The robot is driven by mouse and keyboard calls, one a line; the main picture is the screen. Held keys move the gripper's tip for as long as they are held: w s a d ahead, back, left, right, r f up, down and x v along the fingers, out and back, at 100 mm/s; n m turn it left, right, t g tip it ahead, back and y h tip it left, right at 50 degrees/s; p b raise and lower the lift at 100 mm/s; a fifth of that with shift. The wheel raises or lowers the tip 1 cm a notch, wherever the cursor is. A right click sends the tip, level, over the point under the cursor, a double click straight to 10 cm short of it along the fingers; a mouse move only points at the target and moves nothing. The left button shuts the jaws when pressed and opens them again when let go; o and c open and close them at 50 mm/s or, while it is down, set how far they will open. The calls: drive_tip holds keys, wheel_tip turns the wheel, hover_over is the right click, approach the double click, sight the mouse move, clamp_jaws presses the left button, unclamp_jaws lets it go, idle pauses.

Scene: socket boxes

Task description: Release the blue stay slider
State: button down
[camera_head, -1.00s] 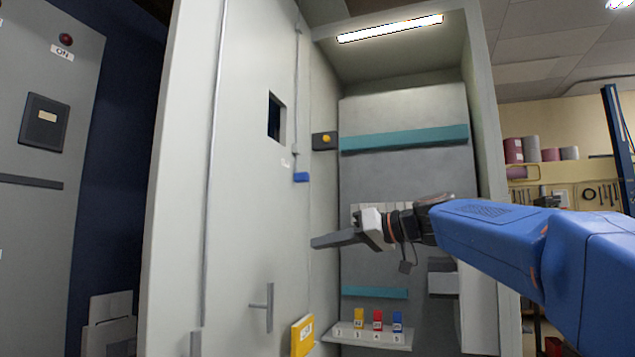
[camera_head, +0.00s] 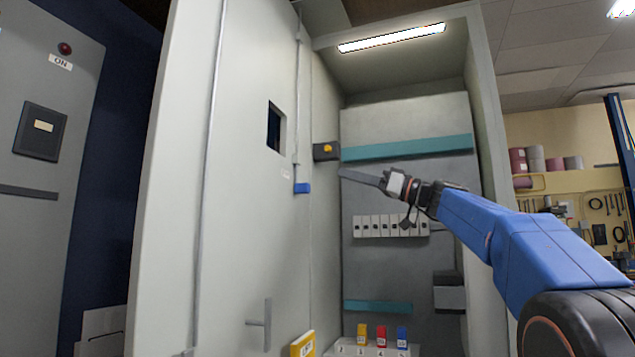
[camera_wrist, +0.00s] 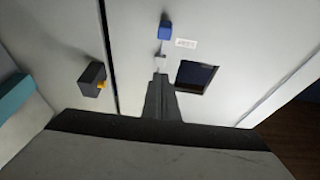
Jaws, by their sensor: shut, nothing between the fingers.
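The blue stay slider (camera_head: 303,188) is a small blue block at the lower end of a thin vertical rod on the open cabinet door (camera_head: 250,150). In the wrist view the slider (camera_wrist: 165,28) shows at the top, beside a small white label (camera_wrist: 187,43). My gripper (camera_head: 343,172) is in front of the cabinet opening, its fingers pointing left toward the slider. A gap shows between the fingertips and the slider. In the wrist view the fingers (camera_wrist: 160,82) are together with nothing between them, their tips near a small pale piece below the slider.
A dark box with a yellow knob (camera_head: 326,150) sits close to my fingertips, on the cabinet's inner edge. The door has a square window (camera_head: 274,126).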

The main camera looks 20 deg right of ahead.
drive_tip(key=shift+a, duration=0.1)
wheel_tip(320, 180, up, 3)
hover_over(309, 191)
drive_tip(key=s+d, duration=0.1)
drive_tip(key=d, duration=0.1)
drive_tip(key=shift+s+f, duration=0.15)
drive_tip(key=shift+f, duration=1.75)
drive_tip(key=shift+f, duration=1.8)
